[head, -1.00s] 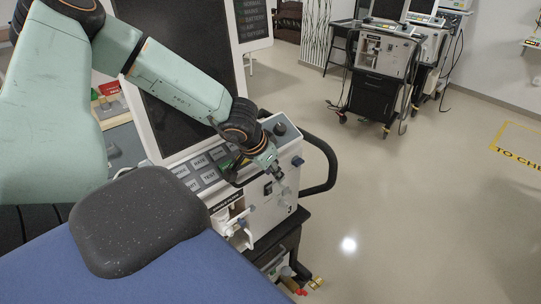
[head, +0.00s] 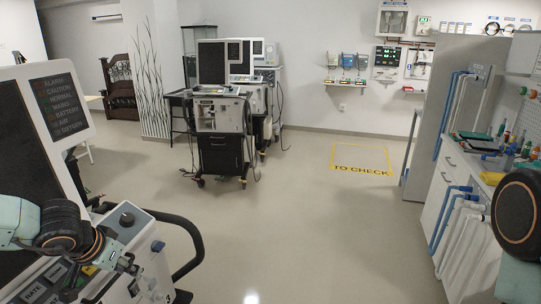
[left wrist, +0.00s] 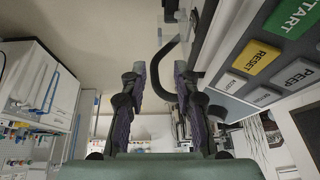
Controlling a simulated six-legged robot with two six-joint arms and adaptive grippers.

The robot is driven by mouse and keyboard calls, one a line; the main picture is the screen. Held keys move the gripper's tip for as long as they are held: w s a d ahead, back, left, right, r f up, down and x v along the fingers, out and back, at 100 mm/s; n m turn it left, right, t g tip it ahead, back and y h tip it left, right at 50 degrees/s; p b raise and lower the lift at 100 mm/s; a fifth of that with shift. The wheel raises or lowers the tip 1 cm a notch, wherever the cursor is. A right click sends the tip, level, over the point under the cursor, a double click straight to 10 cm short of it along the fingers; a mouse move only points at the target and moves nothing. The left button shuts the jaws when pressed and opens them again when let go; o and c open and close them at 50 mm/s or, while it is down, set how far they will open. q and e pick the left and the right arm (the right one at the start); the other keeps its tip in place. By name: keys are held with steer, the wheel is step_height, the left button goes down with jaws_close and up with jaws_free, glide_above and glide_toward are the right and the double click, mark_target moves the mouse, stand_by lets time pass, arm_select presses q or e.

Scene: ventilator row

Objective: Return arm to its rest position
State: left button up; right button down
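My left arm comes in at the lower left of the head view. Its gripper (head: 126,264) is in front of the near ventilator (head: 150,262), beside its keypad and below its dark knob (head: 127,219). I cannot tell whether they touch. In the left wrist view my left gripper (left wrist: 160,72) has its two dark fingers apart with nothing between them. The ventilator's keypad, with green START (left wrist: 293,16) and yellow RESET keys, lies close to the right of the fingers. A dark round joint of my right arm shows at the head view's right edge; the right gripper is out of view.
The ventilator's black handle (head: 188,232) curves out at its right. More ventilators on carts (head: 222,110) stand farther back. A yellow floor marking (head: 361,159) reads TO CHECK. A workbench (head: 448,190) with blue-ended tubes is at right. The middle floor is clear.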

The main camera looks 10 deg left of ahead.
arm_select(q)
steer(key=s+d+f+n+b, duration=0.35)
steer(key=d+f+b, duration=0.2)
steer(key=f, duration=0.35)
steer(key=s+d+f+n+b, duration=0.3)
steer(key=s+d+f+b, duration=0.15)
steer(key=d+f, duration=0.35)
steer(key=s+d+f+m+g+b, duration=0.2)
steer(key=s+f+b, duration=0.1)
steer(key=s+f, duration=0.5)
steer(key=s+d+f+m+g+b, duration=0.3)
steer(key=s+f, duration=0.5)
steer(key=s, duration=0.3)
steer(key=shift+d+f+m+b, duration=0.15)
steer(key=shift+d+m+b, duration=0.1)
steer(key=shift+m+b, duration=0.1)
steer(key=shift+s+a, duration=0.1)
steer(key=shift+s, duration=0.15)
